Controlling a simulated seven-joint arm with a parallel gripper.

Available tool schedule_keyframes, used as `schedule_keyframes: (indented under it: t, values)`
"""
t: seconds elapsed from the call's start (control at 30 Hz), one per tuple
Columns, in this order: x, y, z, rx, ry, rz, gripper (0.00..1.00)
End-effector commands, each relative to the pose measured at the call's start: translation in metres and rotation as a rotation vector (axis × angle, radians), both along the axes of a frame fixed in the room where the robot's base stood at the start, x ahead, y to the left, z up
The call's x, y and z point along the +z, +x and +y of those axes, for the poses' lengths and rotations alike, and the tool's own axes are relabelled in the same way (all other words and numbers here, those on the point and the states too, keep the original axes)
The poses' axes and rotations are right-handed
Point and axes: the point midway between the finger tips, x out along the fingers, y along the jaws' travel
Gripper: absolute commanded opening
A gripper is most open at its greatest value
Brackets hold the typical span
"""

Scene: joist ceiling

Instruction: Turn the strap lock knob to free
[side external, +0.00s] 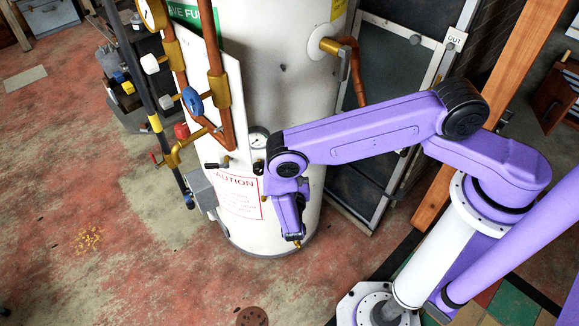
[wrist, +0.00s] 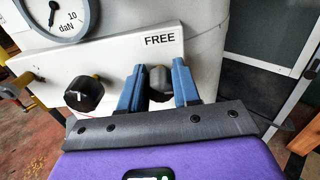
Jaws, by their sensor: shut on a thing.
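The wrist view shows a white panel (wrist: 115,65) with the word FREE (wrist: 160,40) printed near its upper right. A dark rounded knob (wrist: 159,82) sits below that word, between the two blue fingers of my gripper (wrist: 157,75). The fingers are shut on this knob, one on each side. Their grip partly hides its base, and its turn angle is hard to tell. A second black knob (wrist: 85,94) with a white mark stands to the left, clear of the fingers. In the side external view my purple wrist hides the fingers and the held knob.
A round gauge marked daN (wrist: 55,18) is above the panel; it also shows in the side external view (side external: 259,138). A white tank (side external: 275,80) stands behind. Copper pipes with a blue valve (side external: 192,100) are left. The floor (side external: 100,240) at front left is mostly clear.

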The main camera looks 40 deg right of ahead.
Motion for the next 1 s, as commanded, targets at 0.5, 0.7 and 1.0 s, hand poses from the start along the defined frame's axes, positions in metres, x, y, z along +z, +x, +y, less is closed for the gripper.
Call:
schedule_keyframes:
  t: [0.5, 0.7, 1.0]
  values:
    - [0.0000, 0.0001, 0.0011, 0.000, -0.289, 0.241, 0.01]
    - [-0.0002, 0.0003, 0.0017, 0.000, -0.435, 0.362, 0.01]
    - [-0.0008, 0.0008, 0.0024, 0.002, -0.653, 0.544, 0.01]
